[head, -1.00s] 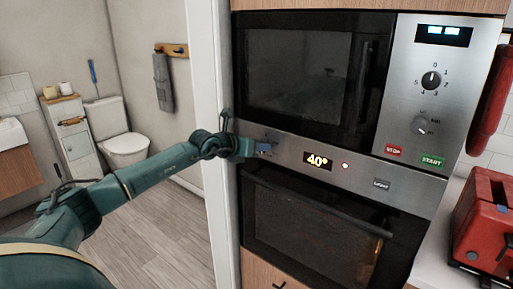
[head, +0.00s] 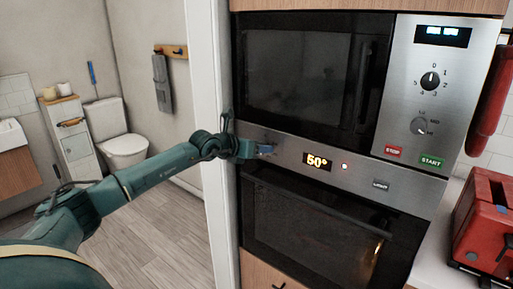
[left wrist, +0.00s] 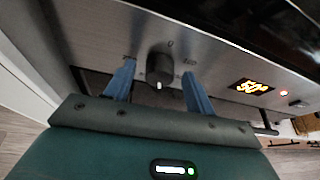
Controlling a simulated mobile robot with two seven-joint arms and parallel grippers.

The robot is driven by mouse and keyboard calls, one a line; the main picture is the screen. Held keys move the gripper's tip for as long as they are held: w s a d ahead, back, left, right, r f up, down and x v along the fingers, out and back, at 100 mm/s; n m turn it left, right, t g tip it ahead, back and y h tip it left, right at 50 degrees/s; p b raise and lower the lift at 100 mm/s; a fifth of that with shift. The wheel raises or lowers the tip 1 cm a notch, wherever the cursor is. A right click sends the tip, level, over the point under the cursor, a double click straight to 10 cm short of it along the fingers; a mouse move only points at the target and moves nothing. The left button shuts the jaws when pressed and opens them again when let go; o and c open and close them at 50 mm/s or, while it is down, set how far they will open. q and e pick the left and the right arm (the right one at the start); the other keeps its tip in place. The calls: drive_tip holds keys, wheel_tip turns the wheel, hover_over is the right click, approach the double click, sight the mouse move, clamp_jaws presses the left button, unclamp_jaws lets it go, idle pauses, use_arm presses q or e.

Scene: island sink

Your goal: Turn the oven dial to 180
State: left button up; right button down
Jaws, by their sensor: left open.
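The oven dial (left wrist: 159,66) is a dark round knob on the steel control panel, seen in the left wrist view. My left gripper (left wrist: 160,82) has its two blue fingers open, one on each side of the dial; I cannot tell whether they touch it. In the head view my left gripper (head: 264,150) is at the left end of the oven panel (head: 290,152) and hides the dial. The oven display (head: 317,161) reads 50°, and it also shows in the left wrist view (left wrist: 251,86). My right gripper is in neither view.
A microwave (head: 310,80) with its own knobs is above the panel. The oven door (head: 310,215) is below it, shut. A red toaster (head: 485,225) stands on the counter at right.

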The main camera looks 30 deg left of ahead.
use_arm(q)
drive_tip(key=b+v, duration=0.5)
drive_tip(key=v, duration=0.8)
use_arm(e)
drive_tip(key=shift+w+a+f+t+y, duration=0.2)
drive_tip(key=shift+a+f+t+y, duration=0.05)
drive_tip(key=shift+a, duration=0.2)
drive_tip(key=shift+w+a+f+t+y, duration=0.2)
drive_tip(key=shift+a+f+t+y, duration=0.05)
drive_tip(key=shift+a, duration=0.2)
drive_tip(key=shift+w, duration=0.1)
